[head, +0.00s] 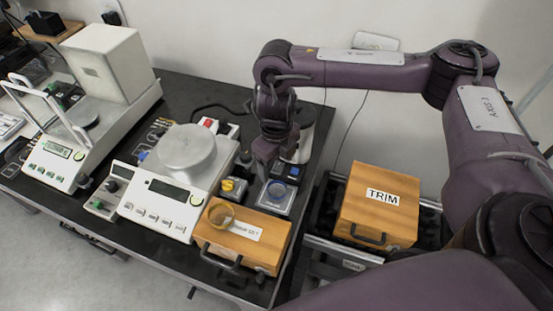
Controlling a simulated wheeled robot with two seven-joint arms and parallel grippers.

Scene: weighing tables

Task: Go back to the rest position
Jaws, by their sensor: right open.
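My right arm comes in from the right edge, runs across the back and bends down over the right end of the black table (185,84). My left gripper is not in view.
A white scale (165,190) with a round pan stands mid-table. A balance with a white box (108,62) stands left. A wooden box (235,243) with a ring on it sits in front. A wooden TRIM box (376,212) sits right, on a dark cart.

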